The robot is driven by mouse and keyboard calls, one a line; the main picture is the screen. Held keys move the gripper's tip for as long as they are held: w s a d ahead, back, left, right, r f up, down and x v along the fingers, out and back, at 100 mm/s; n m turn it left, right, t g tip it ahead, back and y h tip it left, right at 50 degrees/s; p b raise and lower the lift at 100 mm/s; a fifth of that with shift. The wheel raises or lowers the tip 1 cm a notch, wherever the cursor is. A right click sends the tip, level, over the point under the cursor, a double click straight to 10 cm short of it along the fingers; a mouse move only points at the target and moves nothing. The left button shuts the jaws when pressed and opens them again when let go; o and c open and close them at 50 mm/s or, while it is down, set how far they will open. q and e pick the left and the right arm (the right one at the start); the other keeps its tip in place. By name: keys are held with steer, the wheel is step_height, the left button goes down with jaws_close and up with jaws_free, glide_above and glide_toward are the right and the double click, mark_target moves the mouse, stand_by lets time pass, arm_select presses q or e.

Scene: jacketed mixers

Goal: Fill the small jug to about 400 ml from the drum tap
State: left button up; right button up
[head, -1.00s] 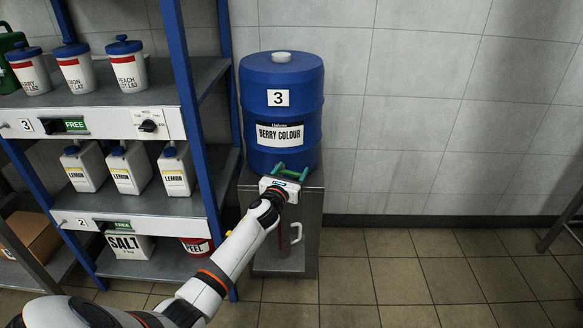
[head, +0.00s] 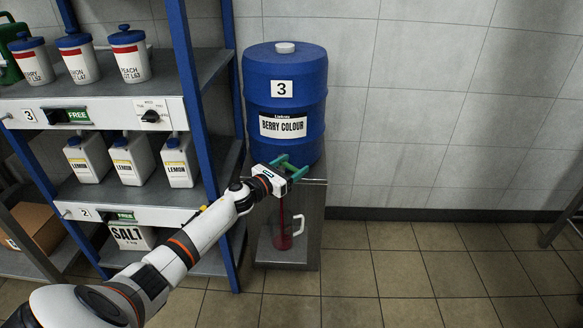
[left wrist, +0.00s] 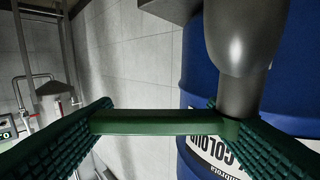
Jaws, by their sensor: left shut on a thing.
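The blue drum (head: 284,95), labelled BERRY COLOUR and numbered 3, stands on a metal stand. My left gripper (head: 292,168) is at the drum's tap, low on its front. In the left wrist view the green tap lever (left wrist: 160,123) lies across between the ridged finger pads, beside the grey tap body (left wrist: 243,50), and the gripper is shut on it. A red stream (head: 281,210) falls from below the tap into the small clear jug (head: 283,238), which has a pale handle. Red liquid shows in the jug; its scale is too small to read. My right gripper is out of view.
A shelf rack with blue posts (head: 188,95) stands close left, holding lidded tubs (head: 130,58), LEMON containers (head: 131,160) and a SALT container (head: 132,237). The stand (head: 315,225) surrounds the jug's place. The tiled floor to the right is clear.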

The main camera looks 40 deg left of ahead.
arm_select(q)
steer(key=o, duration=1.4)
steer(key=s, duration=0.4)
steer(key=s+a, duration=0.1)
steer(key=s, duration=0.3)
steer(key=s+a+p, duration=0.1)
steer(key=s, duration=0.3)
